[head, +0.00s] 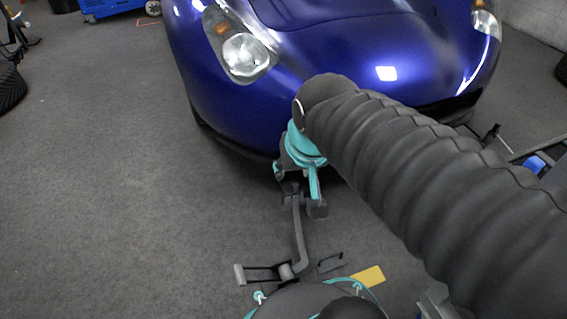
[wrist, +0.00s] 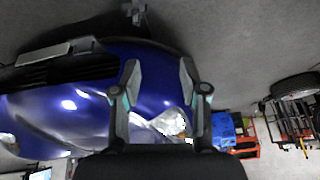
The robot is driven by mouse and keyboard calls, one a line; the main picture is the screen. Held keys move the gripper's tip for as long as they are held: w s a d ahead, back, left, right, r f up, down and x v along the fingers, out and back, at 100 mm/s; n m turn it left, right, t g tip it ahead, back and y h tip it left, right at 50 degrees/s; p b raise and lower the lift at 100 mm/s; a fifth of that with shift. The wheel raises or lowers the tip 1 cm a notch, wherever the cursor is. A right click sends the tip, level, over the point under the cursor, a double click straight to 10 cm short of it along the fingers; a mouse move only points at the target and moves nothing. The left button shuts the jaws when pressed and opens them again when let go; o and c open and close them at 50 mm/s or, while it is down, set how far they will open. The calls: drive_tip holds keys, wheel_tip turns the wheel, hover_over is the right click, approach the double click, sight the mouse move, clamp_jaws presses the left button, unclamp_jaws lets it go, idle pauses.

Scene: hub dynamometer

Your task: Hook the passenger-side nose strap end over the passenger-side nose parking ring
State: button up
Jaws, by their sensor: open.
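My gripper (wrist: 159,62) is open, with its two fingers apart and nothing seen between them. In the head view its teal wrist (head: 305,147) is just in front of the car's nose, below the left headlight; the fingers cannot be made out there. A dark, bent, strap-like bar (head: 299,235) runs from below the wrist to a small black bracket (head: 262,273) on the floor. A dark fitting (wrist: 134,12) shows against the floor in the wrist view, beyond the fingertips. I cannot tell which of these is the nose strap end or the parking ring.
The blue car (head: 225,105) stands close behind my wrist; it also appears upside down in the wrist view (wrist: 155,85). A yellow plate (head: 369,276) lies near the bottom. Black frame parts (head: 520,150) stand at right.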

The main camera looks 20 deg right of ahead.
drive_tip(key=w+d+f+m+g+p, duration=0.2)
drive_tip(key=w+m+p, duration=0.25)
drive_tip(key=w, duration=0.75)
drive_tip(key=m+g+p, duration=0.3)
drive_tip(key=m+p, duration=0.4)
drive_tip(key=m, duration=0.5)
hover_over(295, 183)
drive_tip(key=shift+n, duration=0.25)
wheel_tip(295, 183, down, 27)
drive_tip(key=shift+w+a+r, duration=0.1)
drive_tip(key=shift+r, duration=0.05)
drive_tip(key=shift+f, duration=0.6)
drive_tip(key=shift+f+b, duration=2.7)
drive_tip(key=shift+f, duration=1.75)
drive_tip(key=shift+c, duration=0.3)
clamp_jaws()
